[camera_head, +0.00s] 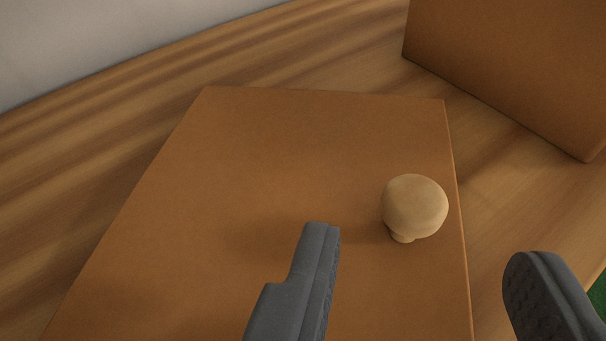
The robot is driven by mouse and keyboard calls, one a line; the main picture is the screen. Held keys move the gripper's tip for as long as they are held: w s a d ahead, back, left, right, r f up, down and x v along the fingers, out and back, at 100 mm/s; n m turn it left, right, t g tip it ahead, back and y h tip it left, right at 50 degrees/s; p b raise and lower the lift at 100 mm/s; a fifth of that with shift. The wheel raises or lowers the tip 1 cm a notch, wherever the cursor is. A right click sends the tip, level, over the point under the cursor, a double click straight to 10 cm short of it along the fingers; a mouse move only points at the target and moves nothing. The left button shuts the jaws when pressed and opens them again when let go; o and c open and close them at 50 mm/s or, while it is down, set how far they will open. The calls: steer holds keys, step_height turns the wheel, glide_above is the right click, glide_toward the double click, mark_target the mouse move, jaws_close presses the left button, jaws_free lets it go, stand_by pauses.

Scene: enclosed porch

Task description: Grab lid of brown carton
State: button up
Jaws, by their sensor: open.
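The lid of the brown carton (230,180) is a flat brown panel filling the middle of the head camera view. A round, pale wooden knob (414,206) stands on it near its right edge. My gripper (428,245) is open, with one dark grey finger to the left of the knob and the other to the lower right, past the lid's right edge. The knob lies just beyond the fingertips in the picture, between their lines. Nothing is held. The lower part of the lid is cut off by the frame and partly hidden by the left finger.
Another brown box-like object (510,65) stands at the upper right. The carton rests on a wooden striped surface (300,50). A pale grey wall (90,40) is at the upper left. A bit of green (598,295) shows at the right edge.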

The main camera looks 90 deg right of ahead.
mark_target(419, 211)
steer(key=shift+b+x, duration=0.75)
steer(key=shift+x, duration=2.25)
steer(key=shift+s+a, duration=0.1)
jaws_close()
